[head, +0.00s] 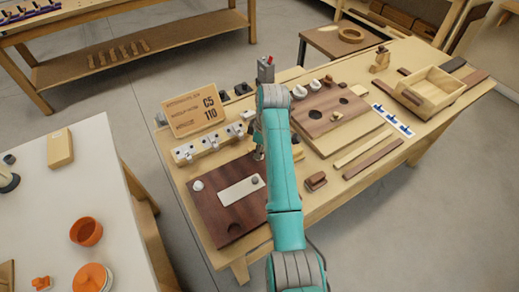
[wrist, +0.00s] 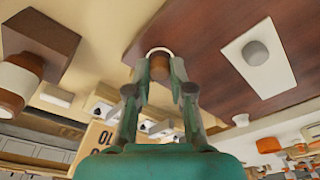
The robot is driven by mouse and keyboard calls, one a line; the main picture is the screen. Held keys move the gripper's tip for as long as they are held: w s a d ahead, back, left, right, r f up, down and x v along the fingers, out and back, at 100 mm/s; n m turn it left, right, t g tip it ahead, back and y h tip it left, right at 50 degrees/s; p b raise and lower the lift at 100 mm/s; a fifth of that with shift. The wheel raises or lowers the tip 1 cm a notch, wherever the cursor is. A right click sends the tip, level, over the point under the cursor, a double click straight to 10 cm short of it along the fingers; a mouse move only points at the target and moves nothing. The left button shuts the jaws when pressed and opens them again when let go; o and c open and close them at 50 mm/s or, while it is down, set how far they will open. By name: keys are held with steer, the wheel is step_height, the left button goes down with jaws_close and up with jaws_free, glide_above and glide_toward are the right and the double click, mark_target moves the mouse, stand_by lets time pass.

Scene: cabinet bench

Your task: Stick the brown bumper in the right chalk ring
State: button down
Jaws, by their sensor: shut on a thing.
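My gripper (wrist: 160,65) is shut on a small brown bumper (wrist: 159,70), seen between the fingertips in the wrist view. A thin white chalk ring (wrist: 160,49) shows as an arc just beyond the bumper, near the corner of the dark brown board (wrist: 205,30). The fingers hide the rest of the ring, and I cannot tell whether the bumper touches the board. In the head view the board (head: 205,215) lies at the bench's near left, and my gripper (head: 259,154) is at its far right corner, mostly hidden by my arm.
A white plate (head: 237,192) with a grey knob (head: 255,181) lies on the board, with a white knob (head: 198,186) beside it. A brown block (head: 316,181) is to the right.

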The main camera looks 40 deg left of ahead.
steer(key=shift+f, duration=0.6)
stand_by(1.3)
stand_by(0.4)
steer(key=c, duration=0.9)
jaws_free()
steer(key=shift+r, duration=0.1)
steer(key=shift+c, duration=0.2)
steer(key=o, duration=0.4)
steer(key=shift+r, duration=0.1)
